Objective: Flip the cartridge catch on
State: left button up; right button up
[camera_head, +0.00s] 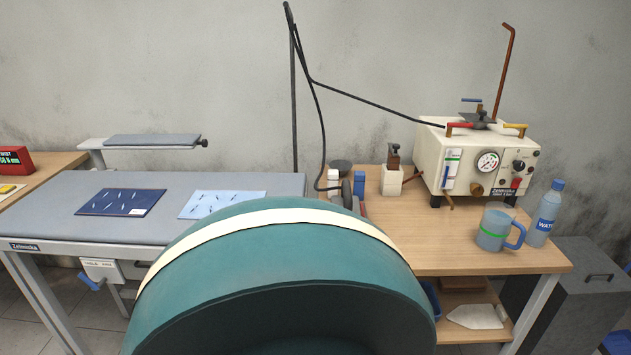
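A cream pneumatic unit (465,155) stands at the back of the wooden table on the right. Its front has a round gauge (488,162), a green-marked indicator (451,169) and a black knob (519,166). On top are a red lever (460,126), a yellow lever (515,126) and a blue lever (471,100). A brown pipe (506,65) rises behind. A small white block with a brown piece on top (393,158) stands left of the unit. I cannot tell which part is the cartridge catch or its position. Neither gripper is in view.
A blue mug (492,231) and water bottle (546,214) stand at the table's right. A black hose (362,101) runs from a pole (295,100) to the unit. A grey padded table (60,211) is left. The lower middle of the view is blocked.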

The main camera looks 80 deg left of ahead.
aim_at(394, 145)
jog(key=u, duration=2.4)
